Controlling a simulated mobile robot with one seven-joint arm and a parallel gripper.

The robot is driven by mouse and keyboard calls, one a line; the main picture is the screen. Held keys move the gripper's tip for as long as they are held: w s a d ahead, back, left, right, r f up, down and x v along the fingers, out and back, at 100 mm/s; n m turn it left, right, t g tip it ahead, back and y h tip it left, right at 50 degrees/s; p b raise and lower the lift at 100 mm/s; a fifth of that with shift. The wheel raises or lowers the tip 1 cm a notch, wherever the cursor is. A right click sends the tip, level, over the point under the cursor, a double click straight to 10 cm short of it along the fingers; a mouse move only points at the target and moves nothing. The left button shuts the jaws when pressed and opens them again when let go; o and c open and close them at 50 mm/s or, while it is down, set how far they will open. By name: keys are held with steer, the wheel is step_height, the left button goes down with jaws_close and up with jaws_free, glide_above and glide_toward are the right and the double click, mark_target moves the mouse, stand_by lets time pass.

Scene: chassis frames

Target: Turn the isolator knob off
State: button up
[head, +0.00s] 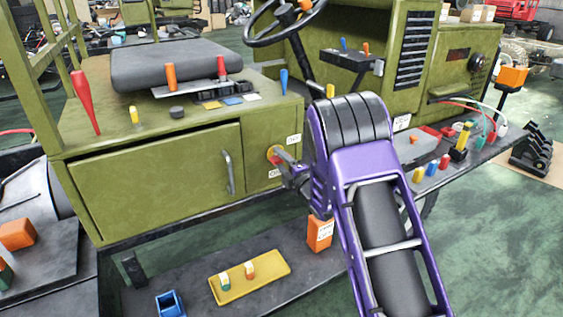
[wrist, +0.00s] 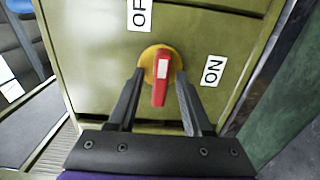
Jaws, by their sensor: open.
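The isolator knob (wrist: 160,88) is a red handle with a white patch on a round yellow base (wrist: 148,62), fixed to the olive panel. In the wrist view its handle runs nearly upright in the picture. A partly cut-off "OF" label (wrist: 139,14) is above it and an "ON" label (wrist: 213,70) to its right. My gripper (wrist: 160,76) is open, its two dark fingers on either side of the handle with gaps visible. In the head view my gripper (head: 283,164) is at the knob (head: 273,154) and partly hides it.
A cabinet door with a grey handle (head: 228,172) is left of the knob. A lower shelf holds a yellow tray (head: 266,283), a blue bin (head: 170,304) and an orange box (head: 320,233). Coloured levers (head: 171,76) stand on the top deck. A steering wheel (head: 283,22) is above.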

steer(key=v, duration=1.7)
steer(key=shift+d, duration=0.2)
steer(key=shift+s, duration=0.15)
